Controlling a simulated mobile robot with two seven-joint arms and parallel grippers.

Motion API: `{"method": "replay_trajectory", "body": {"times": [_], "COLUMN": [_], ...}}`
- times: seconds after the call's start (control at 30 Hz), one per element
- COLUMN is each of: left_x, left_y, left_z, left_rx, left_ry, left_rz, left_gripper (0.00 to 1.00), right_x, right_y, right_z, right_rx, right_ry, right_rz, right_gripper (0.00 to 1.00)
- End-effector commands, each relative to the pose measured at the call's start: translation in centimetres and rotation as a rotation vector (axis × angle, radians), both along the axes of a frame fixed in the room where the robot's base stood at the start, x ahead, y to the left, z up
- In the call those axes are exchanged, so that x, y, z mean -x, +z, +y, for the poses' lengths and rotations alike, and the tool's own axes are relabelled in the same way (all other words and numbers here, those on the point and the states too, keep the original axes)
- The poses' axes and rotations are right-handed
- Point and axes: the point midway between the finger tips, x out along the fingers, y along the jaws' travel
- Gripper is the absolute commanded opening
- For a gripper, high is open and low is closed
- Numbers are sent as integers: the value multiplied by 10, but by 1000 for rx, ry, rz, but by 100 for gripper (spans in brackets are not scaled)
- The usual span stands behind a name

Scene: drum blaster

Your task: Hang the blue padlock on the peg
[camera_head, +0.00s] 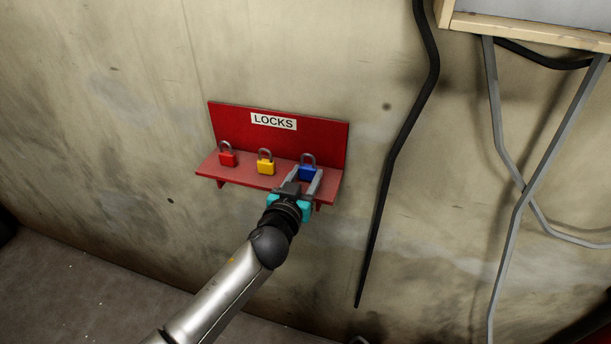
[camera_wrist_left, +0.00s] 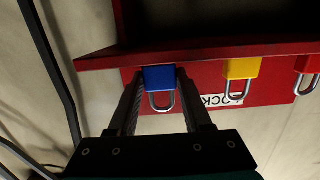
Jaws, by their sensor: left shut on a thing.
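The blue padlock (camera_head: 307,172) stands upright at the right end of the red shelf labelled LOCKS. It also shows in the left wrist view (camera_wrist_left: 159,78), upside down there, between my fingers. My left gripper (camera_head: 309,177) reaches it from the front and is shut on its body, one finger on each side. The shackle points up in the head view. I cannot tell whether the padlock still touches the shelf. No peg is visible in either view. My right gripper is not in view.
A yellow padlock (camera_head: 265,166) and a red padlock (camera_head: 227,157) stand on the red shelf (camera_head: 245,178) to the left. A black cable (camera_head: 398,150) hangs on the wall to the right. Grey pipes (camera_head: 517,215) run below a wood-framed box (camera_head: 535,28).

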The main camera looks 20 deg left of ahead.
Motion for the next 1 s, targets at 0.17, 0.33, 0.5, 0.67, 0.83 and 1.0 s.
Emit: {"method": "replay_trajectory", "body": {"times": [0.17, 0.33, 0.5, 0.67, 0.83, 1.0], "left_x": [1, 14, 31, 48, 65, 82], "left_y": [6, 5, 6, 5, 5, 5], "left_z": [0, 0, 1, 1, 2, 2], "left_rx": [1, 3, 1, 1, 1, 3], "left_ry": [0, -2, -1, -1, 0, 0], "left_rz": [-1, 0, -1, 0, 0, 0], "left_gripper": [5, 5, 5, 5, 5, 5], "right_x": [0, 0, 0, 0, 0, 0], "right_y": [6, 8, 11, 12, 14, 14], "right_z": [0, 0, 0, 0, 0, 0], "right_rx": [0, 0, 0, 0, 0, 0], "right_ry": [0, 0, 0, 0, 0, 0], "right_rz": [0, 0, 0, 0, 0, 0], "right_gripper": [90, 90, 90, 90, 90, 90]}}
